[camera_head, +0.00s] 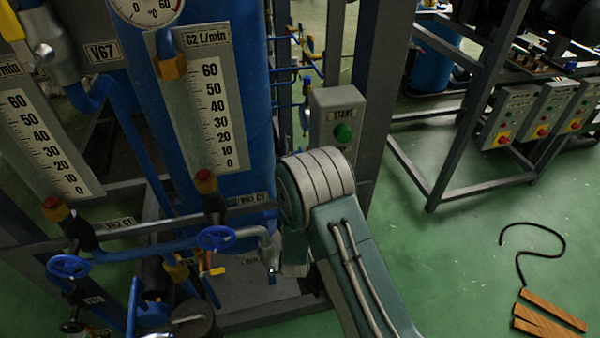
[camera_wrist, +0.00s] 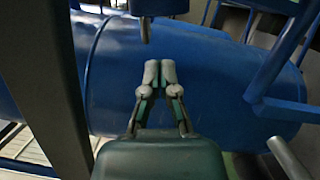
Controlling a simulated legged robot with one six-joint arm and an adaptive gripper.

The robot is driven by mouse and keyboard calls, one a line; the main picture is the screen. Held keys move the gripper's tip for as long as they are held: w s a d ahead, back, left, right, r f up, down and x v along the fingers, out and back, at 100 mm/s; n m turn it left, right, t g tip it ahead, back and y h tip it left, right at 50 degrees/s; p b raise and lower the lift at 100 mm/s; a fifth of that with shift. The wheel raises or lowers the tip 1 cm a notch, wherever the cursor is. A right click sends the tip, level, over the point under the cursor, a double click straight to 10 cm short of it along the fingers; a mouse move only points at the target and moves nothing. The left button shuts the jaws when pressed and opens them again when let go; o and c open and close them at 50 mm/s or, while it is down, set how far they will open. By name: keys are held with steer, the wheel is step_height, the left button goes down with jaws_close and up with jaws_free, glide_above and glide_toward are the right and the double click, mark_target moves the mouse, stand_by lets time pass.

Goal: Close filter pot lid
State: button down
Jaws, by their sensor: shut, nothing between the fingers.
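My gripper (camera_wrist: 160,72) shows in the wrist view with its two fingertips together and nothing between them. It is in front of a large blue cylindrical vessel (camera_wrist: 215,75), and I cannot tell whether it touches it. In the head view my arm hides the gripper. A dark grey round pot or lid (camera_head: 193,322) shows at the bottom edge of the head view, partly cut off. I cannot tell for sure that it is the filter pot lid, or whether it is open or closed.
Blue pipes and blue hand valves (camera_head: 216,238) stand left of my arm. A blue column (camera_head: 235,100) carries flow scales. A grey START box (camera_head: 337,120) is behind my arm. Blue bars (camera_wrist: 282,60) cross the wrist view's right. Green floor (camera_head: 480,240) is open at right, with wooden pieces (camera_head: 548,322).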

steer(key=w, duration=1)
steer(key=shift+a+r, duration=0.25)
steer(key=shift+a, duration=0.1)
steer(key=shift+a, duration=0.1)
steer(key=shift+d+r+m, duration=0.25)
steer(key=shift+d+m, duration=0.05)
steer(key=shift+m, duration=0.5)
